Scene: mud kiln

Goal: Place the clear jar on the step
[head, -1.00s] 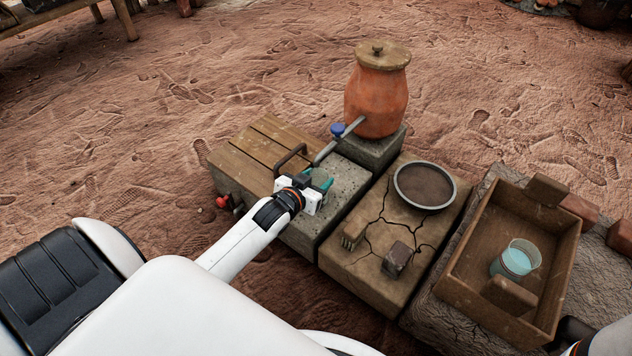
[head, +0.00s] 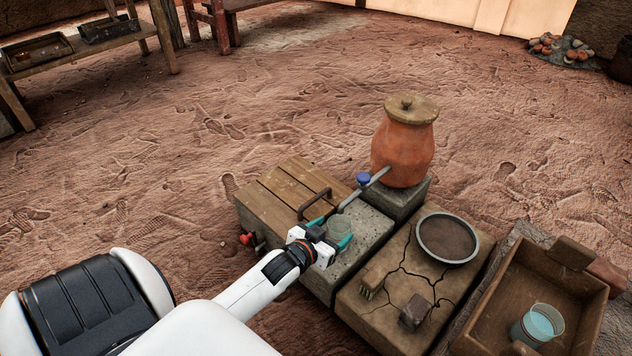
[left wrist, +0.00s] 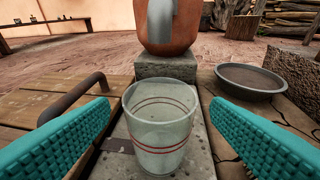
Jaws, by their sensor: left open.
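A clear jar (left wrist: 160,125) with thin red bands stands upright and looks empty in the left wrist view. It rests on a grey stone slab (head: 372,226) beneath the spout of an orange clay pot (head: 403,150). My left gripper (head: 331,233) is open, its teal fingers on either side of the jar, with gaps visible in the left wrist view. In the head view the jar (head: 341,227) is small and partly hidden by the gripper. A second clear jar (head: 540,324) with blue liquid stands in a wooden tray. I cannot tell which surface is the step. My right gripper is not in view.
Wooden slats (head: 285,187) with a dark handle (head: 314,203) lie left of the jar. The wooden tray (head: 587,317) is farther right.

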